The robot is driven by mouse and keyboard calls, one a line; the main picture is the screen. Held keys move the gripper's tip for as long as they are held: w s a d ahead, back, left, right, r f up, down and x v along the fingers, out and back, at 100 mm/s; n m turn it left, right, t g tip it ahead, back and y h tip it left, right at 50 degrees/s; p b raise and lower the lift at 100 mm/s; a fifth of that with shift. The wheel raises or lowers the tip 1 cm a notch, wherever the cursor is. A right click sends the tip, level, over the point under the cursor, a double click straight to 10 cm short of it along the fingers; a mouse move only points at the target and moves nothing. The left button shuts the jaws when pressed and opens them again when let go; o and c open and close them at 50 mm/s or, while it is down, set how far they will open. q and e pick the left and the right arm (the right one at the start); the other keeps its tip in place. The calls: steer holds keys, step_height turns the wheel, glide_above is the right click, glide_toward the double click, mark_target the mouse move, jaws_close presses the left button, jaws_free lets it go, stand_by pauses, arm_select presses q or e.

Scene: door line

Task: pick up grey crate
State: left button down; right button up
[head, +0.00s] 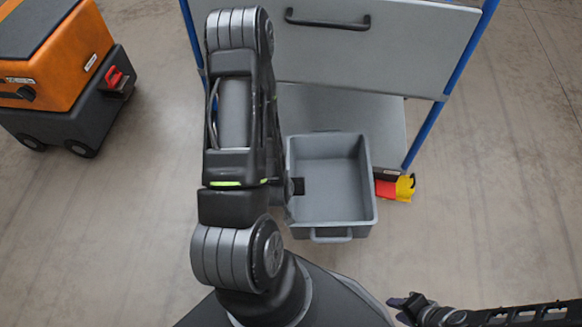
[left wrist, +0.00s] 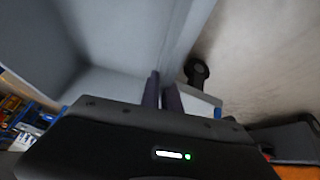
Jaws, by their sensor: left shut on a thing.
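The grey crate (head: 351,224) is an open, empty box in the middle of the head view, with a handle on its near side. I cannot tell whether it rests on the floor or is raised. My left gripper (head: 296,187) is at the crate's left wall, with a dark finger showing inside; my arm hides the rest. In the left wrist view its two fingers (left wrist: 161,92) are close together at the edge of a grey wall. My right gripper (head: 405,304) is at the bottom right, away from the crate; its opening is unclear.
A grey rack (head: 370,65) with blue posts and a handled panel stands behind the crate. A red and yellow item (head: 395,188) lies right of the crate. An orange and black wheeled machine (head: 60,75) is at the far left. The floor at right is clear.

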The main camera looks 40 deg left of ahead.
arm_select(q)
steer(key=shift+s+d+p, duration=0.45)
steer(key=shift+s+p, duration=0.1)
steer(key=shift+s, duration=0.2)
steer(key=shift+s+d+p, duration=0.5)
steer(key=shift+s, duration=0.25)
steer(key=shift+s+d+p, duration=0.45)
steer(key=shift+s+p, duration=0.1)
steer(key=shift+s, duration=0.2)
steer(key=shift+r, duration=0.1)
